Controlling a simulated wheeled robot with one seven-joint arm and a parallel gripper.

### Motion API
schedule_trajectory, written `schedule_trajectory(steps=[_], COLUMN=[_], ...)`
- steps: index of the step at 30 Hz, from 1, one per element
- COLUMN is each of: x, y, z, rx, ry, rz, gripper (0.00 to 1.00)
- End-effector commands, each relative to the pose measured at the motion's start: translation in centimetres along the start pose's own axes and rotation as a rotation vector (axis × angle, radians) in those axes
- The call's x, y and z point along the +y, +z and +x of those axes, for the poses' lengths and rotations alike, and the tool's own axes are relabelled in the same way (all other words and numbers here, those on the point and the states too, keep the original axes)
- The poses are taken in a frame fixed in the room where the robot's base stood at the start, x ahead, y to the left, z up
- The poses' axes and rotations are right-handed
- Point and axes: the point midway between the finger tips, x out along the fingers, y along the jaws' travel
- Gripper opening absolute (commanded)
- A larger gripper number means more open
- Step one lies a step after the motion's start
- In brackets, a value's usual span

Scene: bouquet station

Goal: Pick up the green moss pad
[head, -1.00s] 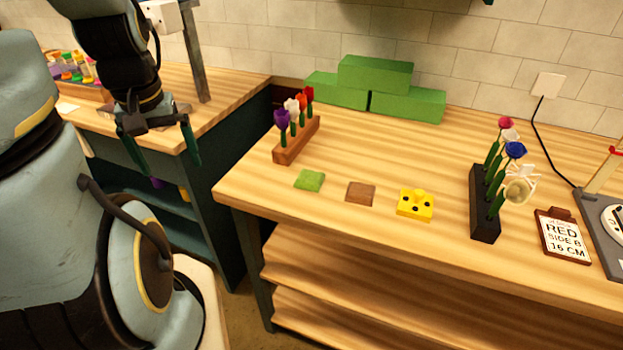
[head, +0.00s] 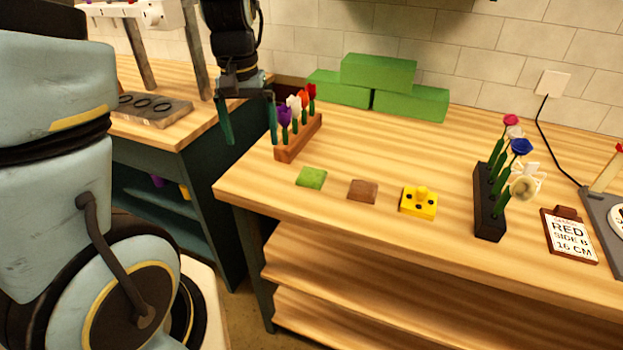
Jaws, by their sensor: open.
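The green moss pad (head: 312,178) is a small flat square lying on the wooden table near its front left edge. My gripper (head: 250,125) is open and empty, pointing down, above and to the left of the pad and apart from it. Its right finger overlaps the purple tulip in the picture; I cannot tell whether they touch.
A wooden rack (head: 298,140) of tulips stands behind the pad. A brown pad (head: 362,191) and a yellow block (head: 418,203) lie to its right. Further right are a black flower rack (head: 489,215) and a sign (head: 569,237). Green blocks (head: 410,103) sit at the back.

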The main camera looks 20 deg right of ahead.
Motion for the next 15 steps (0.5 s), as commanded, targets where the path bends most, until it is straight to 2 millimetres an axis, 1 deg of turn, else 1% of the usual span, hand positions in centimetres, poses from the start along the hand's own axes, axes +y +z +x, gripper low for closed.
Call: schedule_trajectory(steps=[1,3,7,9,12,15], x=[2.0,4.4,8.3,9.8,11.2,11.8], y=[-0.7,-1.5,-2.4,-2.6,-2.8,-2.8], z=[0.4,0.6,0.8,0.9,0.9,1.3], rx=[-0.009,-0.018,-0.03,-0.034,-0.036,-0.04], ry=[-0.002,-0.006,-0.012,-0.016,-0.019,-0.02], rz=[0.045,0.094,0.171,0.201,0.229,0.239], gripper=[1.0,1.0,1.0,1.0,1.0,1.0])
